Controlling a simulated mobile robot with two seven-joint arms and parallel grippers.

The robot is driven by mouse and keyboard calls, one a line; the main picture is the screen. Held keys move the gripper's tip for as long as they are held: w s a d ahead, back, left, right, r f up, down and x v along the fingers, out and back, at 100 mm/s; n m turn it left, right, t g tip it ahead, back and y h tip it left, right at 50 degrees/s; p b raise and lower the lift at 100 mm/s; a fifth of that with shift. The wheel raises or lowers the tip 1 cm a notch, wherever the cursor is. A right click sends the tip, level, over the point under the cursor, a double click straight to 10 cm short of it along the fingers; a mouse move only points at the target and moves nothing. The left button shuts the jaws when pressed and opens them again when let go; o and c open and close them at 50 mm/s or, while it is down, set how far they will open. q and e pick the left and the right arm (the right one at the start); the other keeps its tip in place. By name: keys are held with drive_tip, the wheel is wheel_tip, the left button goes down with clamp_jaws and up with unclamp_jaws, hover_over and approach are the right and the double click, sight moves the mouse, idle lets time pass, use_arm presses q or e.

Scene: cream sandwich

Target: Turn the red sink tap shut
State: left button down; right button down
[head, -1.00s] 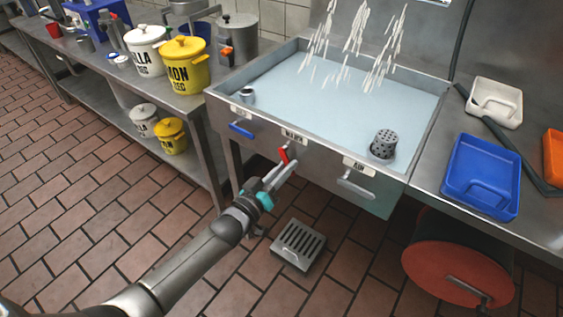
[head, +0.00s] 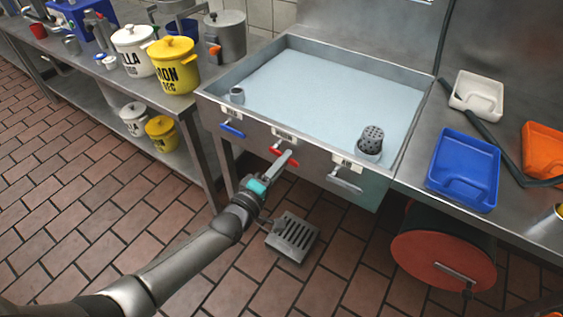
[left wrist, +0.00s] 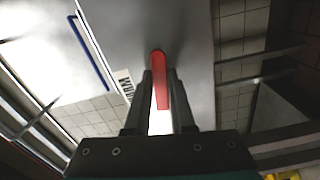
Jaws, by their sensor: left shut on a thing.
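The red tap handle (head: 283,151) is on the front of the sink (head: 255,125), under the middle label, between a blue handle and a grey handle. In the head view it lies roughly along the sink front. My left gripper (head: 284,160) is at this handle and shut on it. In the left wrist view the red handle (left wrist: 160,80) stands between the two fingers (left wrist: 160,95). The sink holds pale blue water, and no falling streams show above it. My right gripper is not in view.
The blue handle (head: 232,130) and grey handle (head: 344,182) flank the red one. A floor drain grate (head: 292,237) and a red hose reel (head: 443,260) lie below. A blue tray (head: 464,168) sits on the right counter, and yellow and white pots stand at left.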

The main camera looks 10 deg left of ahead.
use_arm(q)
drive_tip(key=shift+r+n, duration=0.3)
drive_tip(key=shift+n, duration=0.7)
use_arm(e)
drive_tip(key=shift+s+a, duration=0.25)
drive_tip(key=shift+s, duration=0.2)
use_arm(q)
drive_tip(key=c, duration=0.8)
unclamp_jaws()
drive_tip(key=shift+o, duration=0.2)
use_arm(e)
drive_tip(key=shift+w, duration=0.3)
use_arm(q)
drive_tip(key=shift+s, duration=0.15)
drive_tip(key=p+v, duration=0.3)
drive_tip(key=v, duration=1.2)
drive_tip(key=shift+r, duration=0.15)
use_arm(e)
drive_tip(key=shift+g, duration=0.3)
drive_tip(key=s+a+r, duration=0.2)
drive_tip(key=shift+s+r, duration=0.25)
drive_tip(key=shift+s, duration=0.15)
